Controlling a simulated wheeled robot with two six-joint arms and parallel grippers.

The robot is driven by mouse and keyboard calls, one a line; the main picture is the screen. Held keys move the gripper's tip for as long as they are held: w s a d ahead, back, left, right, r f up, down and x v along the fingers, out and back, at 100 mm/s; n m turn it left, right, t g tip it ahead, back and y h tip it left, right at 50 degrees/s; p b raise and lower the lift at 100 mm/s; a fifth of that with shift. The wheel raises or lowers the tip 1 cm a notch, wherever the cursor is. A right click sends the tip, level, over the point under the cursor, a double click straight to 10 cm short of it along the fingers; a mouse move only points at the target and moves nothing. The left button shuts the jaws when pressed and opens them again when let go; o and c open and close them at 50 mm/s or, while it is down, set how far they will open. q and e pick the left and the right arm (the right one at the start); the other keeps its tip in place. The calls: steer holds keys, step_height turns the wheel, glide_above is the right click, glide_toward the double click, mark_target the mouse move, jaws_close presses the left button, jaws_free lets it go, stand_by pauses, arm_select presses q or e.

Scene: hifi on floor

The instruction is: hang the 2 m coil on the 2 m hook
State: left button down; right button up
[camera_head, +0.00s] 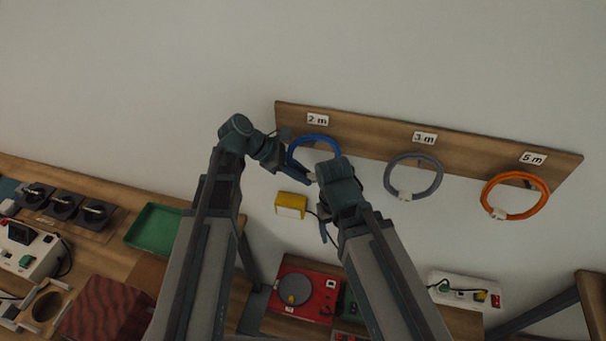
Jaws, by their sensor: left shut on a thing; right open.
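The blue coil (315,138) is at the left end of the wooden hook board, just below the "2 m" label (318,120). My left gripper (284,150) is shut on the coil's left side. My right gripper (315,205) is open, below and to the right of the coil, and its wrist covers the coil's lower right part. The 2 m hook itself is hidden or too small to make out. I cannot tell whether the coil rests on it.
On the board (375,147), a grey coil (388,180) hangs under "3 m" and an orange coil (545,200) under "5 m". A yellow box (291,199) is below the blue coil. A green tray (153,231) and a red device (316,291) are lower down.

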stand_by(0.3)
arm_select(q)
steer(key=c, duration=0.6)
jaws_free()
steer(key=shift+p+v, duration=4.9)
steer(key=shift+v, duration=2.05)
steer(key=shift+f, duration=0.2)
step_height(320, 180, down, 7)
steer(key=b, duration=0.7)
steer(key=shift+r, duration=0.15)
